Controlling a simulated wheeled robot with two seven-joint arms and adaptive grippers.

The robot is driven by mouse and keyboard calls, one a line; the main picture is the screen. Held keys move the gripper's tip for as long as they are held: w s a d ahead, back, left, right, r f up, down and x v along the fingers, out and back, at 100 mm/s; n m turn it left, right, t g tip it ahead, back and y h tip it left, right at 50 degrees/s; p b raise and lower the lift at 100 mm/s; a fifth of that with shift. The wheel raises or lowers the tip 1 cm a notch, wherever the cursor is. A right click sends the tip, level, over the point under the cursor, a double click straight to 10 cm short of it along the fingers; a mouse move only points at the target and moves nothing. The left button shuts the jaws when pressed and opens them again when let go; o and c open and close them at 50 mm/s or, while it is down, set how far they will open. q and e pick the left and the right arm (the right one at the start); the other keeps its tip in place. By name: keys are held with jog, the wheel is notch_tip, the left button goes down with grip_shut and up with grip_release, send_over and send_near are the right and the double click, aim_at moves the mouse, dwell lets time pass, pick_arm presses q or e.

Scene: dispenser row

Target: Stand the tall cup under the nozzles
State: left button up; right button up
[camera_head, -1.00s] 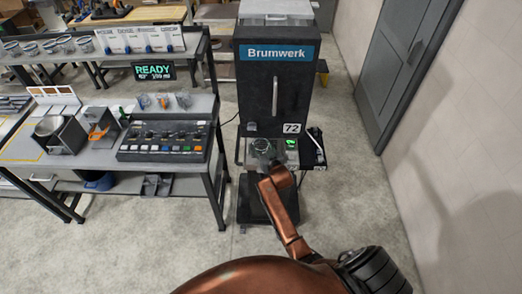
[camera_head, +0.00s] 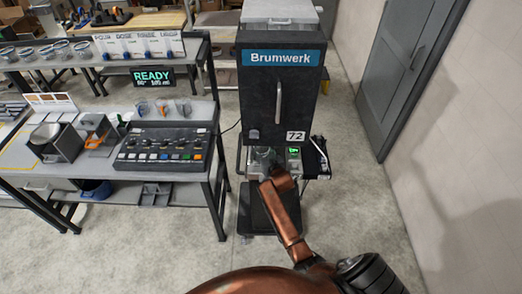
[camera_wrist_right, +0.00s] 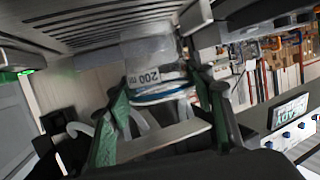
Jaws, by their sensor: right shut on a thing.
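The Brumwerk dispenser (camera_head: 281,95) stands in the middle of the head view. My right gripper (camera_head: 266,163) reaches in under the front of its tall dark housing. In the wrist view the fingers of that gripper (camera_wrist_right: 160,92), with green pads, are shut around a clear cup (camera_wrist_right: 150,52) with a "200" mark and a blue band. A dark slatted surface (camera_wrist_right: 105,25) lies beside the cup; I cannot tell whether they touch. In the head view the cup is mostly hidden by my gripper and the housing. The nozzles are hidden. My left gripper is not in view.
A small green display (camera_head: 293,151) sits right of my gripper, below a "72" label (camera_head: 296,136). A bench with a control panel (camera_head: 165,145) and a READY sign (camera_head: 151,77) stands left. Several cups (camera_head: 58,48) line its upper shelf. A wall closes the right side.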

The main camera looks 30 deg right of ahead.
jog(key=shift+s+a+r, duration=0.1)
jog(key=shift+f+b, duration=0.3)
jog(key=shift+f, duration=0.35)
jog(key=o, duration=1)
jog(key=shift+s, duration=0.15)
jog(key=v, duration=1.1)
jog(key=shift+s+r, duration=0.15)
jog(key=shift+s, duration=0.15)
